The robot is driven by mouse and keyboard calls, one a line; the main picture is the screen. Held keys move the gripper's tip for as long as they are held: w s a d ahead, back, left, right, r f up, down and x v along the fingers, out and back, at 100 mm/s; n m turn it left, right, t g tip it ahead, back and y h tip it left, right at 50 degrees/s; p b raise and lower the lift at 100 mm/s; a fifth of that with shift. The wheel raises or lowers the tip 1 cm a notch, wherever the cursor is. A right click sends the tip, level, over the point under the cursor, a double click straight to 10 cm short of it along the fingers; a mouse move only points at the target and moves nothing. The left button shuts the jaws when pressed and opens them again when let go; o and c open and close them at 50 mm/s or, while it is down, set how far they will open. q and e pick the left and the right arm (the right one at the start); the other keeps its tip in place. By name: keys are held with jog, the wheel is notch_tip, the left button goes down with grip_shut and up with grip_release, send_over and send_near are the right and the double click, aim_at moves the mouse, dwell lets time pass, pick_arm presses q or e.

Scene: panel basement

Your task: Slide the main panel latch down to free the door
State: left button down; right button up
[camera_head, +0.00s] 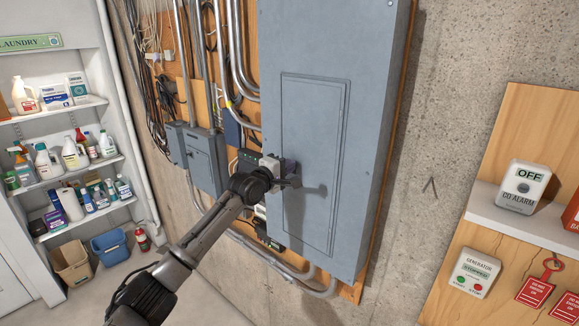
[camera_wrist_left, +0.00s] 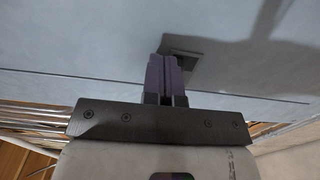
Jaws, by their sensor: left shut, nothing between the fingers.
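The grey main panel (camera_head: 375,60) hangs on the wall in the middle of the head view. Its inset door (camera_head: 315,115) is closed and flush with the cover. My left gripper (camera_head: 292,176) is at the left edge of this door, and its shadow falls on the door. In the left wrist view its purple fingers (camera_wrist_left: 166,78) are shut together with nothing between them. A small dark recessed latch (camera_wrist_left: 188,54) shows just beyond the fingertips. I cannot tell whether the tips touch it. In the head view the gripper hides the latch. My right gripper is out of view.
A smaller grey box (camera_head: 203,155) and conduits are left of the panel. Shelves of bottles (camera_head: 72,155) stand further left. At right a ledge holds a CO alarm (camera_head: 523,187), with a generator control (camera_head: 470,273) and red tags (camera_head: 535,291) below. Bare concrete lies between.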

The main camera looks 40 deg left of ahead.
pick_arm(q)
jog(key=shift+f, duration=0.25)
jog(key=shift+f+b, duration=0.3)
jog(key=shift+f, duration=0.15)
dwell(0.5)
jog(key=shift+r+p, duration=0.3)
jog(key=shift+p, duration=0.1)
dwell(0.4)
jog(key=shift+s, duration=0.1)
jog(key=s+p, duration=0.3)
jog(key=s, duration=0.3)
jog(key=shift+s+a+p, duration=0.25)
jog(key=shift+s+p, duration=0.1)
jog(key=shift+s, duration=0.05)
dwell(0.5)
